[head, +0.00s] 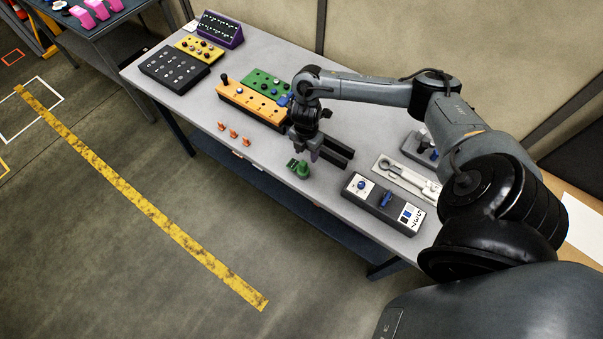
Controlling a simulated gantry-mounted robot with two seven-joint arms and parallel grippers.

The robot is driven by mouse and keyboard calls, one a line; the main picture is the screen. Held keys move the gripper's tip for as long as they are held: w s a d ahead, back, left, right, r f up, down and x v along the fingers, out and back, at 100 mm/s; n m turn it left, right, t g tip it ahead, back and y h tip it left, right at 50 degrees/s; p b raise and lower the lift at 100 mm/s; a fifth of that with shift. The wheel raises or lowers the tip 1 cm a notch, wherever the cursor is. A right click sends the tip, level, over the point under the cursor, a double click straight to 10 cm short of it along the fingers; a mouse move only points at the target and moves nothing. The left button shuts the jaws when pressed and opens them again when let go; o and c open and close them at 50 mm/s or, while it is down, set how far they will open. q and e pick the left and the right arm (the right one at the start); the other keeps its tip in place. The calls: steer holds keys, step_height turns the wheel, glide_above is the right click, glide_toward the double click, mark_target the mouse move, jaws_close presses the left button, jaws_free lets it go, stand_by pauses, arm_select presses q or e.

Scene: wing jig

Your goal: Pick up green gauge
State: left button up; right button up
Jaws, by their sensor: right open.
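The green gauge (301,169) is a small green piece near the front edge of the grey table (335,197). My right gripper (316,157) is just above and behind it, pointing down. The gripper is open and empty; I cannot tell whether a finger touches the gauge. My left gripper is not in view.
Several small orange pieces (233,134) stand left of the gauge. An orange block (250,103) and a green block (266,83) lie behind them. A dark grey box with a blue switch (383,203) is at the right. Black bars (337,149) lie beside the gripper.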

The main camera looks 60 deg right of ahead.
mark_target(303, 163)
steer(key=shift+w, duration=0.5)
step_height(303, 163, down, 5)
steer(key=shift+r, duration=0.15)
steer(key=shift+w+d+f, duration=0.1)
steer(key=shift+f, duration=2.65)
steer(key=shift+r, duration=0.1)
jaws_close()
